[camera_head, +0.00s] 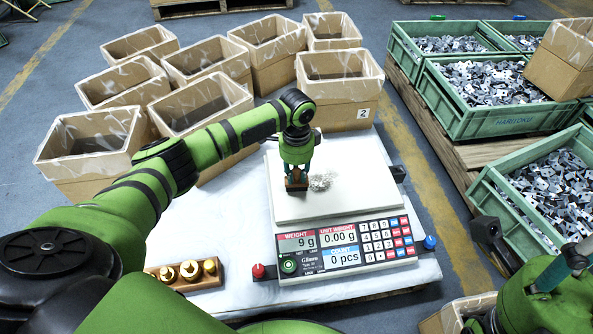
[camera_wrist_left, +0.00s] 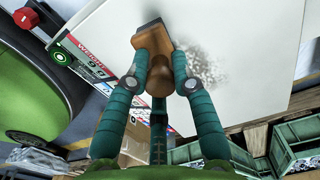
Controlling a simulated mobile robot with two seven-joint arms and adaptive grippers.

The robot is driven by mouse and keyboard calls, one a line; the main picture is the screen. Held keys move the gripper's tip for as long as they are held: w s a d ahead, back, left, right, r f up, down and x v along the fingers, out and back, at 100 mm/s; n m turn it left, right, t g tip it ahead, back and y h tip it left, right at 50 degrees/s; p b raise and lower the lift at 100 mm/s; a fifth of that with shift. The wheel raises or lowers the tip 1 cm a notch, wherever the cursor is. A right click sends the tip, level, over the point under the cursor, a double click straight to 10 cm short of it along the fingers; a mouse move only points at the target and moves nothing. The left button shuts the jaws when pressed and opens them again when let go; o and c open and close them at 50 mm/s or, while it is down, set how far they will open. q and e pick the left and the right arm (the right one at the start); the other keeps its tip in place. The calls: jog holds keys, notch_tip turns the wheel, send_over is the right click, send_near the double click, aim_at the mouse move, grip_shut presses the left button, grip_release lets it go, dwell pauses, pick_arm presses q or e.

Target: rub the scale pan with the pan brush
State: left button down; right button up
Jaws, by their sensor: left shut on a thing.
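The scale pan (camera_head: 350,160) is a pale square plate on the counting scale. A grey speckled dirt patch (camera_head: 322,181) lies on it left of centre, also seen in the left wrist view (camera_wrist_left: 203,68). My left gripper (camera_head: 296,172) is shut on the pan brush (camera_head: 297,184), which has a brown wooden body (camera_wrist_left: 153,45) and dark bristles. The brush is over the pan, just left of the patch, at or very near the surface; contact is hard to tell. The display (camera_head: 300,241) reads 9 g. My right gripper (camera_head: 570,262) shows only partly at the lower right.
Several open cardboard boxes (camera_head: 334,78) stand behind and left of the scale. Brass weights in a wooden block (camera_head: 186,274) sit at the front left. Green crates (camera_head: 495,116) of stamped parts stand on pallets at right. The white table (camera_head: 215,225) is clear left of the scale.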

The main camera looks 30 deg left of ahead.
pick_arm(q)
jog(key=shift+f, duration=0.55)
jog(key=shift+w+d, duration=0.5)
jog(key=shift+d, duration=0.2)
jog(key=shift+w+d, duration=0.55)
jog(key=shift+d, duration=0.15)
jog(key=shift+w+d+f+b, duration=0.1)
jog(key=shift+w+d+b, duration=0.25)
jog(key=shift+w+d, duration=0.3)
jog(key=shift+w+d+f+b, duration=0.1)
jog(key=shift+w+d+b, duration=0.4)
jog(key=shift+d, duration=0.3)
jog(key=shift+w+d+b, duration=0.4)
jog(key=shift+w+d, duration=0.05)
jog(key=shift+d, duration=0.35)
jog(key=shift+w+d+b, duration=0.4)
jog(key=shift+d+b, duration=0.05)
jog(key=w+d+b, duration=0.1)
jog(key=d+b, duration=0.1)
jog(key=b, duration=0.1)
jog(key=shift+w+d, duration=0.1)
jog(key=shift+w, duration=0.3)
jog(key=shift+w+d+r+b, duration=0.2)
jog(key=shift+d+r+b, duration=0.05)
jog(key=shift+d+b, duration=0.1)
